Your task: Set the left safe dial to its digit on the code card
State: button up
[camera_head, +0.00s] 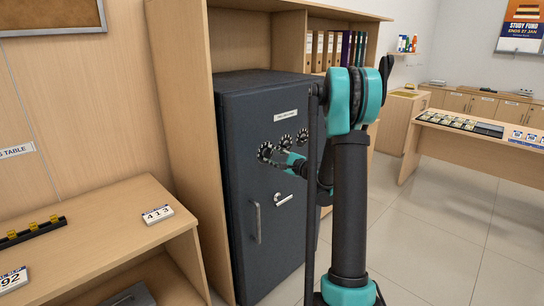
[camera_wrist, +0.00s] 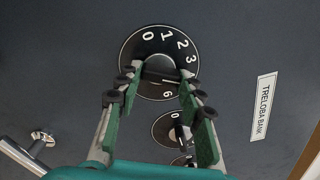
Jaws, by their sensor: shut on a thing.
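The dark safe (camera_head: 235,115) stands in a wooden cabinet, with three dials in a row on its door. My gripper (camera_head: 275,156) is at the left dial (camera_head: 264,151). In the wrist view its two green fingers (camera_wrist: 158,82) are closed on the knob of that dial (camera_wrist: 158,42), whose white digits 0, 1, 2 and 3 show along the top rim. The fingers hide some digits, and I cannot tell which one is selected. A white card (camera_head: 157,215) reading 413 lies on the wooden table at the left.
The middle dial (camera_head: 285,141) and right dial (camera_head: 303,135) sit close beside my gripper. A lever (camera_head: 284,199) and a bar handle (camera_head: 257,222) stick out from the door below. A nameplate (camera_wrist: 263,106) is above the dials. Open floor (camera_head: 430,240) lies at the right.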

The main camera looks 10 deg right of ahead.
dwell(0.4)
jog(key=o, duration=1.2)
jog(key=shift+c, duration=0.2)
jog(key=shift+d, duration=0.1)
jog(key=v, duration=1.2)
